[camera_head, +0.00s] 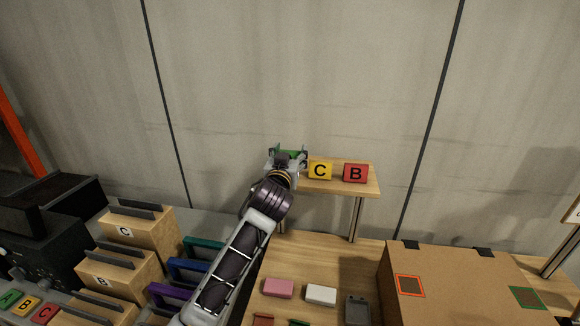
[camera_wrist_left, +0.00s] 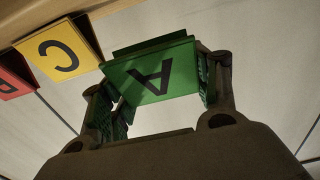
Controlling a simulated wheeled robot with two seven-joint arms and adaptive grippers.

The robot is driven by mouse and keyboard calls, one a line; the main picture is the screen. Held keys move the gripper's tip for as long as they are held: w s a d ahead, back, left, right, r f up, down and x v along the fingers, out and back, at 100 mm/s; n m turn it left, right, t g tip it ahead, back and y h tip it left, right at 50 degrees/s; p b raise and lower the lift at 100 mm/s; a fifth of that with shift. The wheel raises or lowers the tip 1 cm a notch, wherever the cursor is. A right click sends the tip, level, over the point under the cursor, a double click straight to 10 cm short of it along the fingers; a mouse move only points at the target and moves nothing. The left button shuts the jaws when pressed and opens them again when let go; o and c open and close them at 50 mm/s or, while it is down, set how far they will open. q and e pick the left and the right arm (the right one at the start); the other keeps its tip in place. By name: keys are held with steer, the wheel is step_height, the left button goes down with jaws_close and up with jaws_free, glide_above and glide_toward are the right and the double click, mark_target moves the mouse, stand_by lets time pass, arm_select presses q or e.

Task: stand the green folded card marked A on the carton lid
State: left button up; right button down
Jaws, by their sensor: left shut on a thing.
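The green folded card marked A (camera_wrist_left: 152,76) is between the fingers of my left gripper (camera_wrist_left: 158,98) in the left wrist view. The gripper is shut on it. In the head view the left gripper (camera_head: 287,158) is at the left end of the raised shelf, and only a strip of the green card (camera_head: 291,154) shows past it. My right gripper is not in view.
The yellow card C (camera_head: 320,170) and red card B (camera_head: 355,173) stand on the wooden shelf (camera_head: 369,187). Pink (camera_head: 279,288) and white (camera_head: 321,295) blocks lie on the table below. Wooden blocks marked C (camera_head: 140,228) and B (camera_head: 118,275) stand at the left.

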arm_select(q)
steer(key=shift+f, duration=1.8)
steer(key=shift+f, duration=0.15)
steer(key=o, duration=0.6)
steer(key=shift+c, duration=0.2)
